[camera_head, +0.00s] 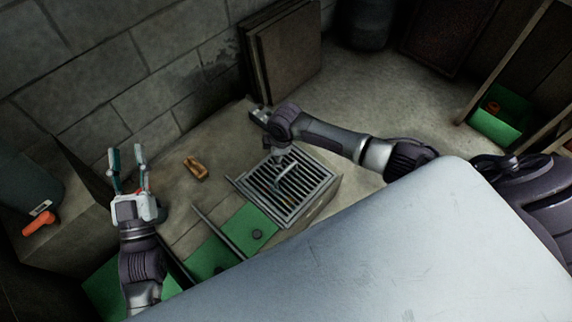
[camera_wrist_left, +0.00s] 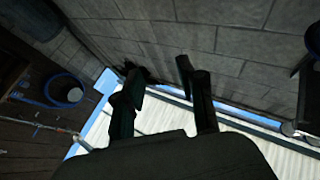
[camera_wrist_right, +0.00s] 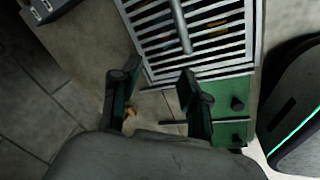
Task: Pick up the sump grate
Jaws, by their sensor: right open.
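The sump grate (camera_head: 290,188) is a square slotted metal grate with a bar handle (camera_head: 283,170) across its top. It lies on a block low on the pit floor. In the right wrist view the grate (camera_wrist_right: 218,45) and its handle (camera_wrist_right: 180,24) lie beyond the fingers. My right gripper (camera_wrist_right: 158,76) is open and empty, apart from the grate. In the head view my right arm reaches over the grate's far side, and its fingers are not clear. My left gripper (camera_head: 126,153) is open and empty, raised well left of the grate, fingers upward; its fingers also show in the left wrist view (camera_wrist_left: 158,72).
Green compartments (camera_head: 248,230) with dark knobs adjoin the grate's near left. A small tan object (camera_head: 195,168) lies on the floor left of it. Boards (camera_head: 285,50) lean on the block wall behind. A green bin (camera_head: 500,117) stands at right. An orange-handled item (camera_head: 39,222) is at far left.

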